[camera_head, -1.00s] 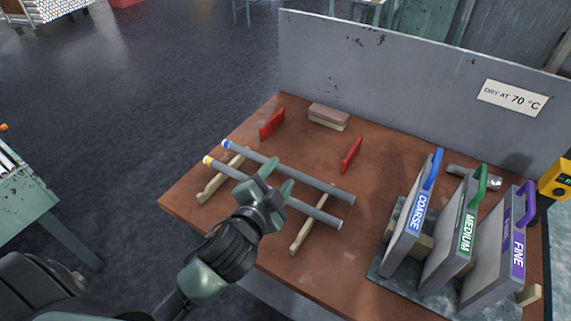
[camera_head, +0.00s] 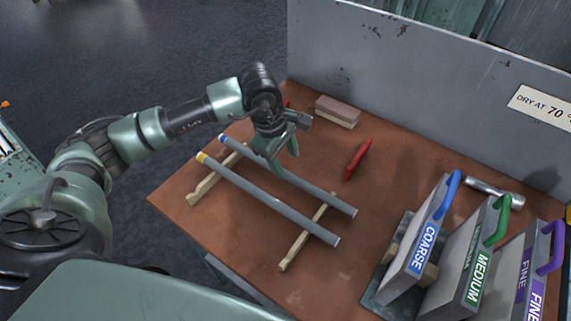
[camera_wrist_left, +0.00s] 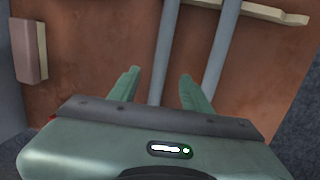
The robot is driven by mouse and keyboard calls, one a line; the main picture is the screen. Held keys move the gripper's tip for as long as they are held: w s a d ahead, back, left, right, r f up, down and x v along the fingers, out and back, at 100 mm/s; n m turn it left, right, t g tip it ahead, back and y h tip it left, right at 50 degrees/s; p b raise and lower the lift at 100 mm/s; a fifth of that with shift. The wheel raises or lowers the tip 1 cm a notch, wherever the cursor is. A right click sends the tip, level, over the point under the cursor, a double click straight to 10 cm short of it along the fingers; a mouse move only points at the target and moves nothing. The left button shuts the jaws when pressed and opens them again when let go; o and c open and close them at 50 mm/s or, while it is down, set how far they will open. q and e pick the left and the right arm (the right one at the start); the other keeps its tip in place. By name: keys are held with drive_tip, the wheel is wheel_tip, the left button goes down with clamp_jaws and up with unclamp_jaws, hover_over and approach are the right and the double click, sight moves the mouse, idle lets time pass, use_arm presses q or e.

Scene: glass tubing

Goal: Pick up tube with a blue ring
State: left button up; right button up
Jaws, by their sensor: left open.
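The tube with a blue ring (camera_head: 318,194) is grey and rests across two wooden strips, its ring at the far-left end. A parallel tube with a yellow ring (camera_head: 265,196) lies on its nearer side. My left gripper (camera_head: 270,160) is open, pointing down over the blue-ringed tube and hiding part of it. In the left wrist view, one grey tube (camera_wrist_left: 166,50) runs between the open fingers (camera_wrist_left: 159,76), and the other (camera_wrist_left: 222,45) passes beyond the right finger. The rings do not show there. Contact between fingers and tube cannot be told. My right gripper is not in view.
Wooden strips (camera_head: 288,256) support both tubes on the brown table (camera_head: 230,235). A red piece (camera_head: 357,159) and a brown block (camera_head: 338,108) lie behind. Boards labelled COARSE (camera_head: 412,240), MEDIUM (camera_head: 470,262) and FINE (camera_head: 515,285) stand at right. A grey panel (camera_head: 400,65) closes the back.

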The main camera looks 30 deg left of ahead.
use_arm(q)
drive_tip(key=shift+y, duration=0.5)
drive_tip(key=f+p, duration=0.1)
drive_tip(key=f, duration=0.1)
drive_tip(key=w+a+f+p, duration=0.1)
drive_tip(key=f, duration=0.1)
drive_tip(key=a+f+p, duration=0.1)
drive_tip(key=f, duration=0.1)
drive_tip(key=shift+w+a+f, duration=0.25)
drive_tip(key=shift+w, duration=0.05)
drive_tip(key=shift+w+f, duration=0.1)
drive_tip(key=shift+f, duration=0.2)
clamp_jaws()
